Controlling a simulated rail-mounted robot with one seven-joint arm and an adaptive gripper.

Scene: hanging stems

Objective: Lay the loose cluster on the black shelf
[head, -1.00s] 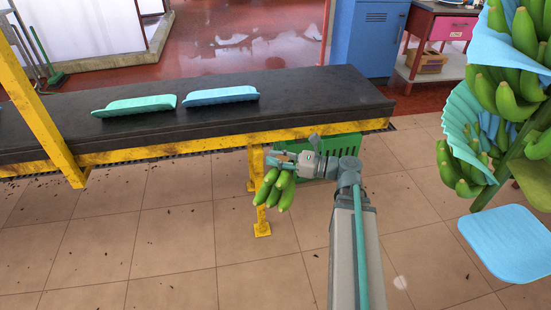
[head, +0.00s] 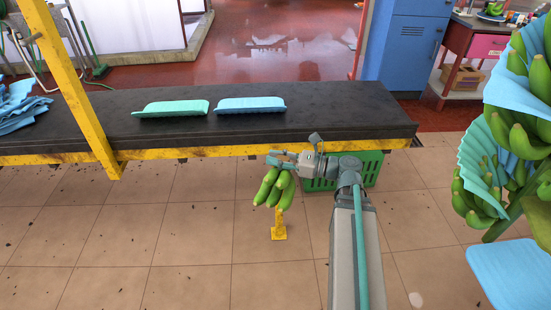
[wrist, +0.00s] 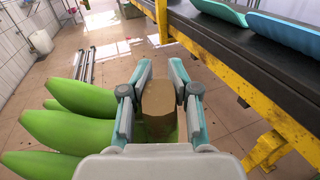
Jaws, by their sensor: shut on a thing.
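The loose cluster of green bananas (head: 273,188) hangs from my gripper (head: 283,157) in front of the black shelf (head: 330,112). In the wrist view my gripper (wrist: 157,88) is shut on the cluster's brown cut crown (wrist: 157,105). The green fingers of the cluster (wrist: 75,120) spread out to the left there. The cluster is apart from the shelf, on the near side of its yellow front rail (head: 210,151). In the wrist view the shelf (wrist: 240,50) runs along the right.
A green pad (head: 170,108) and a blue pad (head: 250,105) lie on the shelf; its right part is bare. A yellow post (head: 68,85) rises at the left. A green crate (head: 345,170) stands below the shelf. Hanging banana stems (head: 520,120) are at the right.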

